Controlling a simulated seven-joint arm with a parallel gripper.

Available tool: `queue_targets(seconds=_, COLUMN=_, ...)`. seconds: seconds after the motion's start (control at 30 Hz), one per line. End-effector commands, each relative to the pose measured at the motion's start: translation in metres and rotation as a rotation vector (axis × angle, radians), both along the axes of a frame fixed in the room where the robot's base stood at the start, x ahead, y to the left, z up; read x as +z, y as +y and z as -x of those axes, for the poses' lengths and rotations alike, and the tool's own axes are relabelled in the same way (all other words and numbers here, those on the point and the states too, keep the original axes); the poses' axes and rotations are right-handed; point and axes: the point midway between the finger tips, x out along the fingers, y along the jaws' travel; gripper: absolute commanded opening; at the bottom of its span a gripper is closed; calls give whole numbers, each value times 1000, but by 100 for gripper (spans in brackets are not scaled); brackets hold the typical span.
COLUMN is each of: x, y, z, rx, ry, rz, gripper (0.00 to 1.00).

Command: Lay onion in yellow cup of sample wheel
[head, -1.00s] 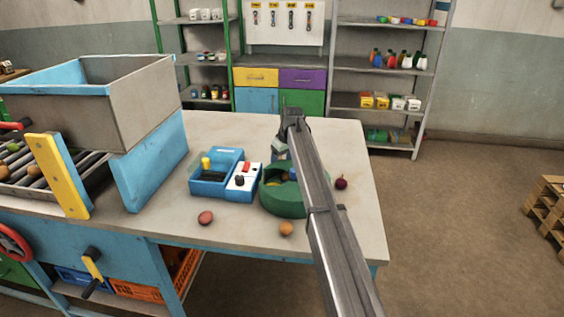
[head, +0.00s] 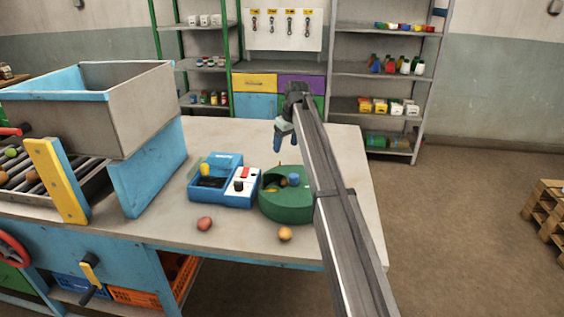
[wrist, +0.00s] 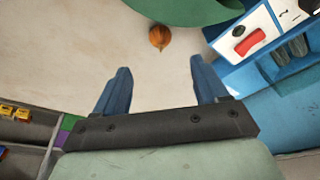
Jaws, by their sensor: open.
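The onion (wrist: 159,37), orange-brown with a pointed tip, lies on the tabletop in the wrist view, just past my fingertips and beside the sample wheel. My gripper (head: 277,149) is open and empty, pointing down above the table behind the wheel.
A blue box with a white control panel (head: 243,186) stands left of the wheel. A reddish round item (head: 204,223) and a tan one (head: 285,234) lie near the front edge. A large bin (head: 100,108) stands at left.

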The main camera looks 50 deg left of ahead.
Motion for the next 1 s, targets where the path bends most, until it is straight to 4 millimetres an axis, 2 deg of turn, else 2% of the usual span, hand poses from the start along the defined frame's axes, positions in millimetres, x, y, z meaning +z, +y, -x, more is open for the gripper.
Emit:
queue_targets(seconds=0.3, x=0, y=-1, z=0, rx=-1, ry=0, rz=-3, gripper=73)
queue_targets(seconds=0.5, x=7, y=-20, z=3, rx=-36, ry=8, rz=-91, gripper=73)
queue_targets(seconds=0.63, x=7, y=-20, z=1, rx=-48, ry=12, rz=-125, gripper=73)
queue_targets(seconds=0.77, x=-3, y=-15, z=1, rx=-48, ry=13, rz=-123, gripper=73)
queue_targets(seconds=1.0, x=-39, y=0, z=1, rx=-47, ry=13, rz=-121, gripper=73)
